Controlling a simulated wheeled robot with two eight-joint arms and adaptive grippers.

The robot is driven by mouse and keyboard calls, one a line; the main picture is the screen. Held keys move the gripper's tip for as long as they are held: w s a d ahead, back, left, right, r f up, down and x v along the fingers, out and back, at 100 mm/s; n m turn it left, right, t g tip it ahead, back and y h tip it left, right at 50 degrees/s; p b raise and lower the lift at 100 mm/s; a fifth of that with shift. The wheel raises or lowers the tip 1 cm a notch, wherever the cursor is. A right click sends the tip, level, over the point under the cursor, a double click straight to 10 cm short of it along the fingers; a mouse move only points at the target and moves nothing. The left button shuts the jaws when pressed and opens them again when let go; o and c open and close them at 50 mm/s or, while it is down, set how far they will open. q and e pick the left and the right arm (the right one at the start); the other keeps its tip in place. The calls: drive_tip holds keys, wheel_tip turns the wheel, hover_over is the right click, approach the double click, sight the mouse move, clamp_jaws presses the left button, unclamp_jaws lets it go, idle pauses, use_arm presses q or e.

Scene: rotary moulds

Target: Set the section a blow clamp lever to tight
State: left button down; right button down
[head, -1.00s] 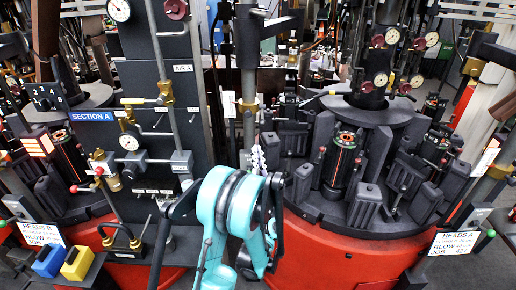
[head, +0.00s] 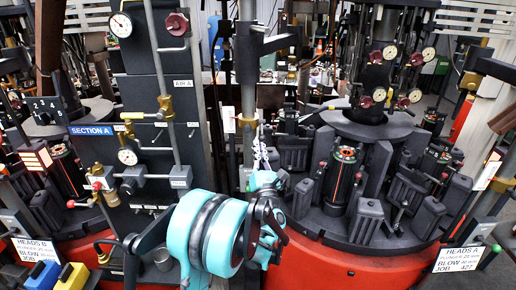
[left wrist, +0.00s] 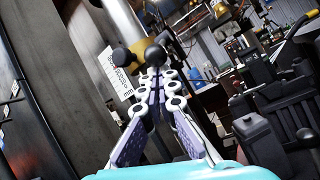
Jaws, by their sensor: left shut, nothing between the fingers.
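The teal left arm enters at the bottom of the head view. My left gripper (head: 262,152) is shut and empty, its pale fingers pointing up beside a grey vertical pole. In the left wrist view the gripper (left wrist: 152,76) shows with its fingertips together. Just beyond the tips are a brass clamp (left wrist: 128,58) on a grey pole and a black ball knob (left wrist: 155,55), probably the lever's end. Whether fingers and knob touch I cannot tell. In the head view the brass clamp (head: 247,120) sits above the gripper; its lever is hard to make out. My right gripper is not in view.
A dark panel marked SECTION A (head: 91,131), with gauges and pipes, stands left. A round black mould table (head: 365,230) on a red base fills the right. A white label (head: 229,120) hangs beside the pole. Yellow and blue blocks (head: 72,276) sit bottom left.

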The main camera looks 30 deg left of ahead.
use_arm(q)
drive_tip(key=shift+s+d+r+h+p, duration=0.15)
drive_tip(key=shift+r+h+p, duration=0.2)
drive_tip(key=shift+p, duration=0.3)
drive_tip(key=shift+g, duration=0.3)
